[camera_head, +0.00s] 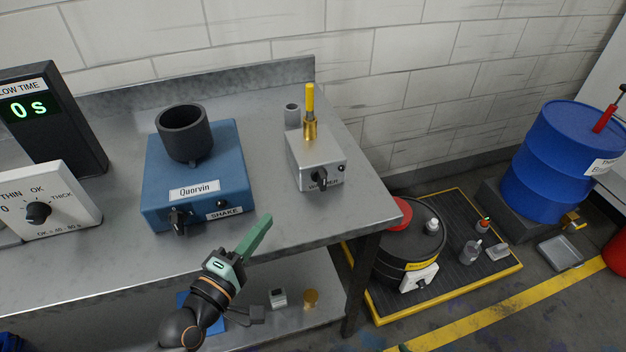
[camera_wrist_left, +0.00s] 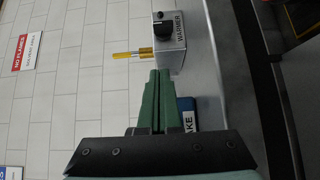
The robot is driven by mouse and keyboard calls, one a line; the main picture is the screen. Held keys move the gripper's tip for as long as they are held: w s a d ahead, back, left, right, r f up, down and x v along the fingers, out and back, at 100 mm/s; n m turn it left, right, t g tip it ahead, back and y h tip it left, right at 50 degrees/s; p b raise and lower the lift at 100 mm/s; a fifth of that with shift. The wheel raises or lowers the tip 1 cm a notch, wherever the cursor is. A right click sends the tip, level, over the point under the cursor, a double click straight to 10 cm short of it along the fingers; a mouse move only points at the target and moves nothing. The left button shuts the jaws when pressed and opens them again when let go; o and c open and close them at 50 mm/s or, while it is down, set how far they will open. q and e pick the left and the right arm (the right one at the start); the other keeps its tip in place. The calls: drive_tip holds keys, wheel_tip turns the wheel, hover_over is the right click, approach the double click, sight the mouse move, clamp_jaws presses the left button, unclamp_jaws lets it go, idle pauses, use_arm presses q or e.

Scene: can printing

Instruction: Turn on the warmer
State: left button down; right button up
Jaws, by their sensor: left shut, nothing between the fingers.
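The warmer (camera_head: 312,157) is a silver box near the right end of the metal bench, with a black knob (camera_head: 321,179) on its front and a brass and yellow piece (camera_head: 310,100) standing on top. In the left wrist view the box (camera_wrist_left: 172,58) is turned sideways, its label reads WARMER, and its black knob (camera_wrist_left: 163,28) shows clearly. My left gripper (camera_head: 266,219) is shut and empty, in front of the bench's edge, to the left of and nearer than the knob. Its green fingers (camera_wrist_left: 158,75) lie together, apart from the knob.
A blue shaker box (camera_head: 160,160) with a dark cup (camera_head: 184,133) stands left of the warmer. A small grey cup (camera_head: 292,114) is behind it. A timer (camera_head: 75,135) and a white dial box (camera_head: 70,190) are farther left. A black drum (camera_head: 405,232) stands on the floor at right.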

idle(0.3)
use_arm(q)
drive_tip(key=shift+w+d+r, duration=0.1)
drive_tip(key=shift+w+d, duration=0.05)
drive_tip(key=shift+w, duration=0.1)
approach(317, 175)
drive_tip(key=w, duration=0.1)
drive_tip(key=w+a, duration=0.1)
drive_tip(key=w, duration=0.1)
drive_tip(key=shift+w+r, duration=0.15)
drive_tip(key=shift+r, duration=0.05)
drive_tip(key=d, duration=0.1)
drive_tip(key=w+d+p, duration=0.1)
drive_tip(key=d, duration=0.1)
drive_tip(key=shift+w, duration=0.15)
drive_tip(key=shift+w+d, duration=0.1)
drive_tip(key=shift+d, duration=0.3)
drive_tip(key=shift+f, duration=0.1)
